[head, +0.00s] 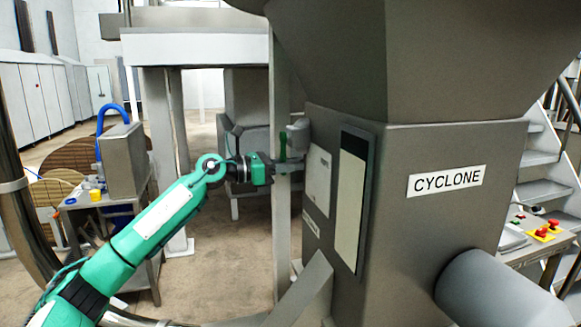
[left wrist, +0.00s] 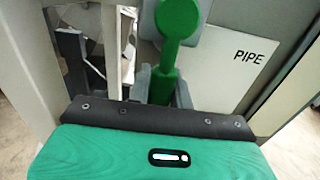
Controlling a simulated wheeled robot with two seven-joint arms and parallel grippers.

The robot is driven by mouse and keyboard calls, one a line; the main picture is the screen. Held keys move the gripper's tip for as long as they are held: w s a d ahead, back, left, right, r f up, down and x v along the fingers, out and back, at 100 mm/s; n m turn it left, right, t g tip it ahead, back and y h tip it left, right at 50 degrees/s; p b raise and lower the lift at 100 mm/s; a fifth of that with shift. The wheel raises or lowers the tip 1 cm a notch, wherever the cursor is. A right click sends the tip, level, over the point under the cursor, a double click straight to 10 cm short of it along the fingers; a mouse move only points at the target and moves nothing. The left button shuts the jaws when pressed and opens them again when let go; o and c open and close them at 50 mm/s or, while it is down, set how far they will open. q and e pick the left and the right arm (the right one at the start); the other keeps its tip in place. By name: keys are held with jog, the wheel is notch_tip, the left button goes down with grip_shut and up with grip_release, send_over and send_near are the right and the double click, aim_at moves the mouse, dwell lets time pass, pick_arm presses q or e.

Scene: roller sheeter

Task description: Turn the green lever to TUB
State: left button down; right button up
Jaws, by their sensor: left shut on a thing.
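The green lever (head: 282,148) is at the left side of the grey cyclone housing, small in the head view. In the left wrist view the green lever (left wrist: 178,30) shows a round hub at the top and a bar running down between my fingers. My left gripper (head: 281,170) reaches the lever from the left and is shut on its bar; the wrist view shows the gripper (left wrist: 163,90) around the bar's lower part. A white plate reading PIPE (left wrist: 245,65) is right of the lever. No TUB label is readable. My right gripper is not in view.
The cyclone housing (head: 440,150) fills the right, with a thick pipe (head: 505,290) at its lower right. A grey post (head: 281,240) stands close by my left gripper. A table (head: 70,205) with a yellow cup is at the left. Open floor (head: 235,265) lies between.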

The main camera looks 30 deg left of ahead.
pick_arm(q)
jog(key=c, duration=1.3)
grip_release()
jog(key=shift+o, duration=0.2)
jog(key=b+v, duration=0.6)
jog(key=v, duration=0.7)
jog(key=shift+s+a, duration=0.3)
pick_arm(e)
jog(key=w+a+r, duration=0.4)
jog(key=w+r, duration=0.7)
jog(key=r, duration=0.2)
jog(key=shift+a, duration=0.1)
